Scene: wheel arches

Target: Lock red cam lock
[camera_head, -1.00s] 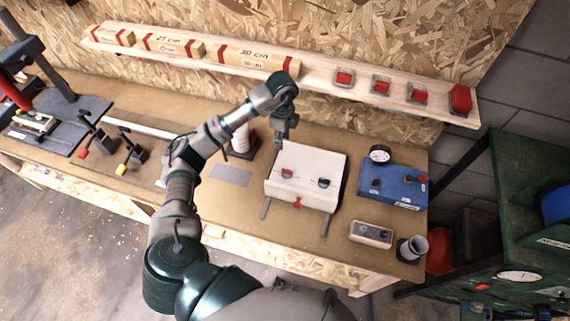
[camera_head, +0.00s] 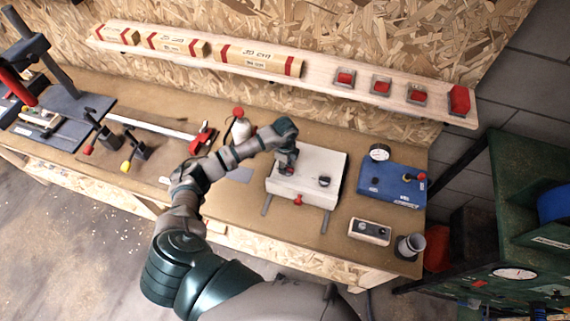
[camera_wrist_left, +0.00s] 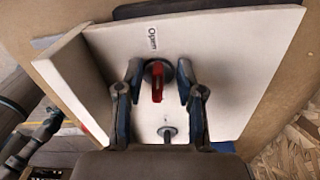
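The red cam lock (camera_wrist_left: 157,82) sits on the top face of a white box (camera_head: 325,162). In the left wrist view it is a red handle on a round grey base, below the word "Open". My left gripper (camera_wrist_left: 157,92) is open, with one finger on each side of the red handle and visible gaps to it. In the head view the left gripper (camera_head: 287,163) points down onto the box's left part and mostly hides the red lock. A second, dark cam lock (camera_head: 324,182) is on the box's right part. My right gripper is not in view.
A red latch (camera_head: 298,199) is on the box's front. A shelf (camera_head: 318,79) with blocks and red buttons runs behind.

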